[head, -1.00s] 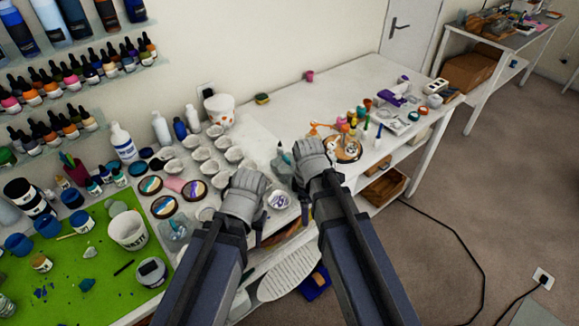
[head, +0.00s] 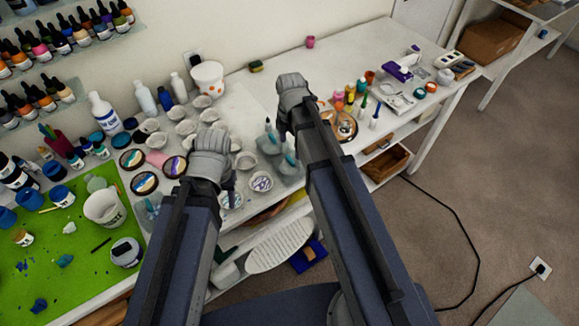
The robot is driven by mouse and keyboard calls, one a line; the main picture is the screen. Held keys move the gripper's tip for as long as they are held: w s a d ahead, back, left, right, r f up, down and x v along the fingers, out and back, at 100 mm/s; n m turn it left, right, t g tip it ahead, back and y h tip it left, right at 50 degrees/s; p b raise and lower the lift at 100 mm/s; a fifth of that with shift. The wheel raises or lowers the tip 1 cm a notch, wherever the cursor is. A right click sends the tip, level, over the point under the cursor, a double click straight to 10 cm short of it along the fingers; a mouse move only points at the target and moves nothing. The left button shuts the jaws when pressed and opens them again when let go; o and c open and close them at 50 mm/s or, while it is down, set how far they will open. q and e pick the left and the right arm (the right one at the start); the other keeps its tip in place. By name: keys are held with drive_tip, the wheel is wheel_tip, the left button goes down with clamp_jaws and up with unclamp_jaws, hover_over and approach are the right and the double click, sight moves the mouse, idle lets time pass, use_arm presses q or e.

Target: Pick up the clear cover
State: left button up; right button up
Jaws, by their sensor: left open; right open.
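A grey-blue, see-through-looking shape (head: 287,166) lies on the white table in the head view, just left of my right forearm; I cannot tell for sure that it is the clear cover. My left gripper (head: 228,190) is open, over the small cups and beside a round dish (head: 261,182). My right gripper (head: 284,125) is open and further back, above and behind the see-through shape, apart from it as far as I can see. My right arm hides part of the table around it.
Several white cups and round coloured pieces (head: 144,183) crowd the white table (head: 345,53) on the left. A green mat (head: 80,245) with a white bucket (head: 104,208) lies further left. Coloured bottles and a wooden round (head: 346,128) stand right of my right arm. The back of the table is mostly clear.

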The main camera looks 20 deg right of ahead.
sight(290, 159)
use_arm(q)
drive_tip(key=shift+f+b, duration=2.9)
drive_tip(key=shift+f, duration=0.35)
use_arm(e)
drive_tip(key=shift+a+f, duration=0.1)
drive_tip(key=shift+f, duration=3.15)
use_arm(q)
drive_tip(key=shift+r, duration=0.1)
use_arm(e)
drive_tip(key=shift+r, duration=0.1)
clamp_jaws()
